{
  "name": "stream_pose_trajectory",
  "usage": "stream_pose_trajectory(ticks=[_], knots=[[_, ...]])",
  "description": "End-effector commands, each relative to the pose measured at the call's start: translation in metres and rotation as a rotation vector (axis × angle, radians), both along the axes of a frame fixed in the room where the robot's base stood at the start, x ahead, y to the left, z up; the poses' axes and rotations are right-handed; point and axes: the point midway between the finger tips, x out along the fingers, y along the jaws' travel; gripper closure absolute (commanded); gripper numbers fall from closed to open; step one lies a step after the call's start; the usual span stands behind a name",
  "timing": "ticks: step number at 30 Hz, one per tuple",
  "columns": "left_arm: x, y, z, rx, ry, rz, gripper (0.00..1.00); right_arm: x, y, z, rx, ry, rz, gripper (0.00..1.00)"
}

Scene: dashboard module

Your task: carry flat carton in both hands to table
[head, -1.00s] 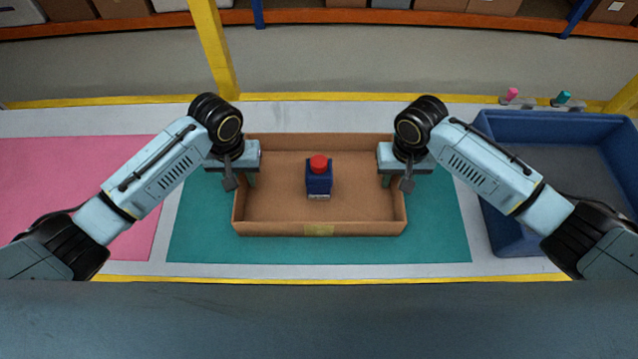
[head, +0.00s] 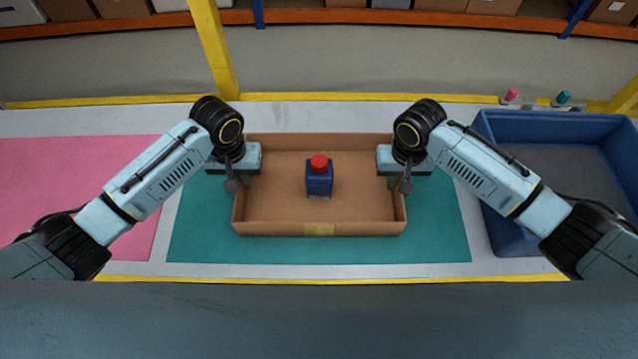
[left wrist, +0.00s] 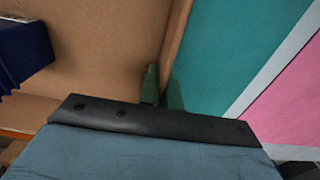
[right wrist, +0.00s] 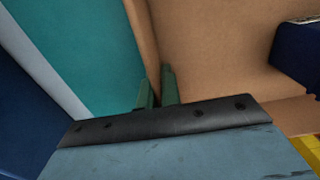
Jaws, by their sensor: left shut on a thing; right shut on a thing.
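The flat carton (head: 280,215) is an open, shallow brown box over the teal mat, with a tape patch on its front wall. Whether the carton touches the mat I cannot tell.
The teal mat (head: 300,251) lies between a pink mat (head: 70,190) on the left and a blue bin (head: 500,215) on the right. A yellow post (head: 213,50) stands behind the table edge. Shelves with boxes (head: 440,12) are at the back.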

Motion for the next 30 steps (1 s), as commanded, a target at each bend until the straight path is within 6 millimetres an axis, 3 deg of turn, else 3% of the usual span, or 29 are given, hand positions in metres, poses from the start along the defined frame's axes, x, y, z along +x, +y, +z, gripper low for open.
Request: stream_pose_trajectory(ticks=[8,24,30], knots=[[0.001,0.000,0.006,0.001,-0.002,0.000,1.00,0.001,0.000,0.006,0.000,-0.001,-0.001,1.00],[0.001,0.001,0.049,0.001,-0.001,0.000,1.00,0.001,0.000,0.049,0.000,-0.001,-0.001,1.00],[0.000,0.001,0.051,0.001,-0.001,0.001,1.00,0.001,0.000,0.051,-0.001,-0.001,-0.001,1.00]])
